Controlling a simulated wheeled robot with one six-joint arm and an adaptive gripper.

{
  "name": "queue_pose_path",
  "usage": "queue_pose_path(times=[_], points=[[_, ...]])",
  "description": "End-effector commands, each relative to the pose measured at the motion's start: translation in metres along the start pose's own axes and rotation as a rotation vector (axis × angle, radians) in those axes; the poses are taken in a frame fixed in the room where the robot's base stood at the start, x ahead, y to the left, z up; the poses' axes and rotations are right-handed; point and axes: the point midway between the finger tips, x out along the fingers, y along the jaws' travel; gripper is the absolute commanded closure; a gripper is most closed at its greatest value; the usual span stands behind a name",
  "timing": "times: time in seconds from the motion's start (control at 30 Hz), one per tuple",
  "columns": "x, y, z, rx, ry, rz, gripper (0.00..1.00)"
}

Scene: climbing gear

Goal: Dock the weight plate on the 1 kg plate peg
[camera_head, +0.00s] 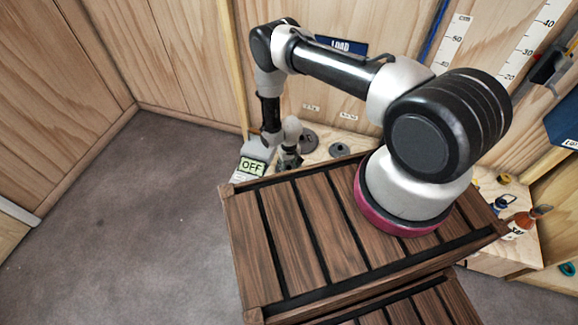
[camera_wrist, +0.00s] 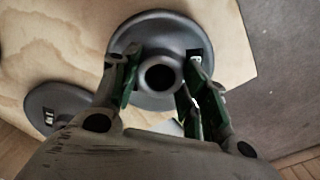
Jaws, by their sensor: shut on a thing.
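In the wrist view, a dark grey round weight plate (camera_wrist: 151,24) with a raised hollow hub and a small label lies between the fingers of my gripper (camera_wrist: 160,82). The fingers are shut on its hub, one on each side. In the head view my gripper (camera_head: 289,158) is at the far side of the wooden deck, near the plywood ledge. A grey disc (camera_head: 308,138) shows just right of it. Two small labels (camera_head: 311,107) are on the wall behind, too small to read. No peg can be made out, and I cannot tell whether the held plate touches the ledge.
A second grey plate (camera_wrist: 55,103) lies close beside the held one. A box with a green OFF display (camera_head: 252,166) stands left of my gripper. Plywood walls (camera_head: 185,50) close in behind. Colored climbing gear (camera_head: 520,220) sits at right. Floor at left is clear.

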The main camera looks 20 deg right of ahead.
Motion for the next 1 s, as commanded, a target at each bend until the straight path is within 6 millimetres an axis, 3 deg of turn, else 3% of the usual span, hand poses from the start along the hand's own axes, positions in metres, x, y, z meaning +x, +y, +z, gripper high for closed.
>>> queue_pose_path(times=[0.87,0.9,0.93,1.0], points=[[0.012,0.000,-0.001,0.000,0.001,0.000,1.00],[0.012,0.000,-0.001,0.000,0.001,0.000,0.52],[0.011,0.000,-0.001,0.000,0.001,0.000,0.47],[0.012,0.000,-0.001,0.000,0.001,0.000,0.47]])
